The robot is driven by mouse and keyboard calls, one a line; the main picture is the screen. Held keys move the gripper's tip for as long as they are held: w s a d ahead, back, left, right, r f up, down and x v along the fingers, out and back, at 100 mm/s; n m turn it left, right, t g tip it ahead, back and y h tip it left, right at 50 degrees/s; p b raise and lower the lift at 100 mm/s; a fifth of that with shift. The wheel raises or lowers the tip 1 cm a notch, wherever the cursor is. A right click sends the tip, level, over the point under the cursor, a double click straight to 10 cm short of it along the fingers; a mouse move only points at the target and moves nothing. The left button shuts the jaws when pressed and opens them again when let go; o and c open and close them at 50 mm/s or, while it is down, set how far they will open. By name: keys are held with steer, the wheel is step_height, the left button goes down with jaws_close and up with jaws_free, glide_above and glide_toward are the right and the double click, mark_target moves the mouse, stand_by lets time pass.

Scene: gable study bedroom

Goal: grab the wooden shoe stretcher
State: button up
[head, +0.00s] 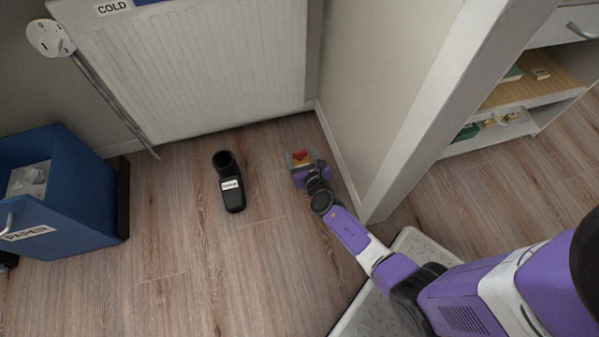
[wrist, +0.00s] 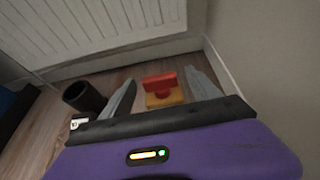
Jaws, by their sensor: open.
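No thing in view is clearly recognisable as a wooden shoe stretcher. A small red and yellow-orange object (wrist: 163,90) is on the floor by the wall corner; it also shows in the head view (head: 300,156). I cannot tell whether it is the stretcher. My gripper (wrist: 160,79) is open, its two grey fingers on either side of that object in the wrist view, with no visible grip on it. In the head view my gripper (head: 300,164) points down close to it and hides part of it.
A black boot-shaped object (head: 234,197) with a white label stands on the floor to the left. A white radiator (head: 200,70) is behind, and a wall (head: 375,80) is close on the right. A blue PAPER bin (head: 75,210) is at left. Floor between bin and boot-shaped object is clear.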

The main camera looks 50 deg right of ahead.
steer(key=shift+w+d+f, duration=0.35)
steer(key=shift+w, duration=0.2)
steer(key=shift+r, duration=0.1)
jaws_close()
